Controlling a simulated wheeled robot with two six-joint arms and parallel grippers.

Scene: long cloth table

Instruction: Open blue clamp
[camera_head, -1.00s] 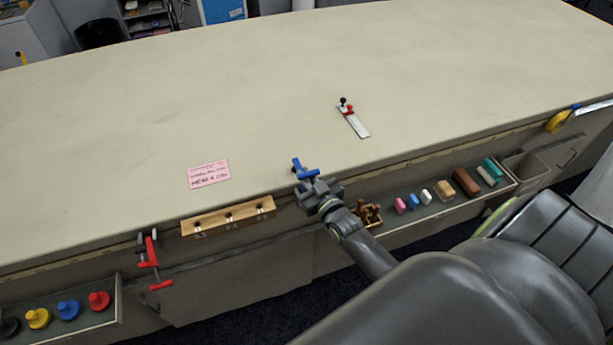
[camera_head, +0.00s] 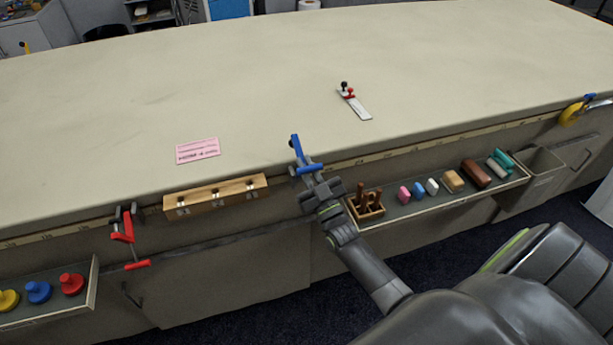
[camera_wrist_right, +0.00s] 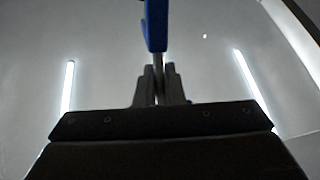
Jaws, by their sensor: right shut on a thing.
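The blue clamp (camera_head: 295,148) is at the table's front edge, its long blue bar pointing up the picture and a shorter blue part crossing its lower end. My right gripper (camera_head: 312,181) is shut on the clamp at its lower end. In the right wrist view, a blue part of the clamp (camera_wrist_right: 157,28) rises from between the nearly closed fingers (camera_wrist_right: 158,80). I cannot tell whether the clamp touches the table, or how wide its jaws stand. My left gripper is not in view.
A red clamp (camera_head: 124,226) and a wooden rack (camera_head: 215,196) are on the front edge to the left. A red-handled white tool (camera_head: 356,104) and a pink note (camera_head: 198,150) lie on the table. A tray of blocks (camera_head: 420,206) hangs right. The tabletop's middle is clear.

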